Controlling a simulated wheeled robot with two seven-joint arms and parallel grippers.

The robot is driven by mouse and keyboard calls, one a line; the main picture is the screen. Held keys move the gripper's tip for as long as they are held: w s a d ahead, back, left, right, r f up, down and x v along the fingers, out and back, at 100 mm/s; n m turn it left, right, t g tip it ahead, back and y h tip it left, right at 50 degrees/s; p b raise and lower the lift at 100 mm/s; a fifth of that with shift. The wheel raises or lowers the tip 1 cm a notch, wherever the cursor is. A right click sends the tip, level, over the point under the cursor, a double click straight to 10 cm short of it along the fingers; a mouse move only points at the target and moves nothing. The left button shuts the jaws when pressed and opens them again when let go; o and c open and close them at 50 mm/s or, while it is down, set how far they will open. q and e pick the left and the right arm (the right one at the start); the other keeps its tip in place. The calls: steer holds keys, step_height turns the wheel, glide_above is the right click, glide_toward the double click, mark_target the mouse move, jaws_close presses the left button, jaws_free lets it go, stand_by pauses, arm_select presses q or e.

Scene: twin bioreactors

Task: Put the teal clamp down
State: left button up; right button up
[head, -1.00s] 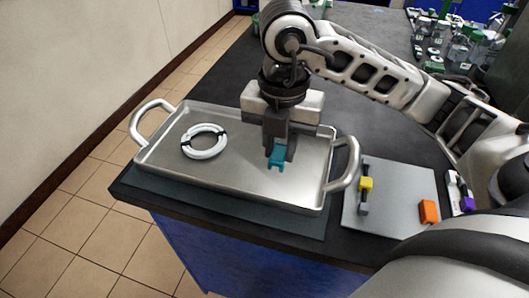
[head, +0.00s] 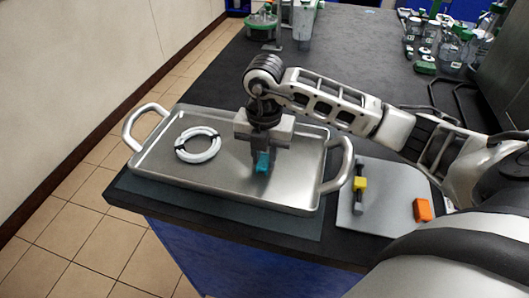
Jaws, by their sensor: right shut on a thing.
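The teal clamp (head: 263,163) is between the fingers of my right gripper (head: 264,165), which is shut on it. It is low over the right half of the silver tray (head: 222,189). The fingers hide part of the clamp, and I cannot tell whether it touches the tray floor. My left gripper is not in view.
A coiled white tube (head: 198,145) lies in the tray's left half. Right of the tray, a grey plate (head: 385,197) carries a yellow clamp (head: 360,184) and an orange block (head: 422,210). Glassware (head: 455,42) stands at the back right. The tray floor between tube and gripper is clear.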

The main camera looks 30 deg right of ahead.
mark_target(264, 159)
steer(key=shift+f, duration=0.1)
steer(key=o, duration=0.9)
step_height(264, 159, up, 12)
steer(key=shift+r, duration=0.15)
stand_by(0.3)
